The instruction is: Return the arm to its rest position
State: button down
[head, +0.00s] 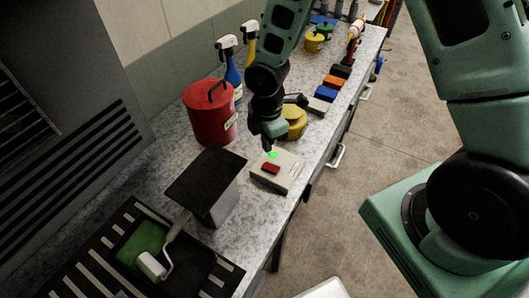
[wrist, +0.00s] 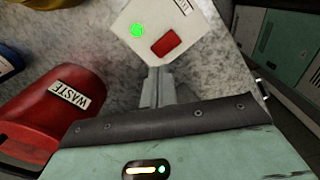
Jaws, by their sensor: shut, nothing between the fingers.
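My gripper (head: 268,148) is at the end of my arm, low over the bench and just above a pale switch box (head: 285,180). The box has a lit green spot (head: 273,155) and a red rocker switch (head: 271,168). In the wrist view my gripper (wrist: 158,72) has its fingers together with nothing between them, at the near edge of the box (wrist: 185,15). The green light (wrist: 137,30) and red switch (wrist: 166,43) lie just beyond the fingertips. I cannot tell whether the fingertips touch the box.
A red waste can (head: 205,115) stands left of my gripper, with spray bottles (head: 232,75) behind it. A yellow container (head: 294,122) is close behind. A dark-topped box (head: 207,180) and a paint roller tray (head: 130,250) stand in front on the bench (head: 165,165). Open floor (head: 330,215) lies right.

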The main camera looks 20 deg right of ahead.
jog(key=s+a+r+m+b, duration=0.3)
jog(key=s+r+m+b, duration=0.1)
jog(key=s, duration=0.6)
jog(key=s+a+r+m+b, duration=0.3)
jog(key=s+r+m+b, duration=0.2)
jog(key=s, duration=0.5)
jog(key=shift+a+r+m+y+b, duration=0.2)
jog(key=shift+m+y+b, duration=0.15)
jog(key=shift+m, duration=0.85)
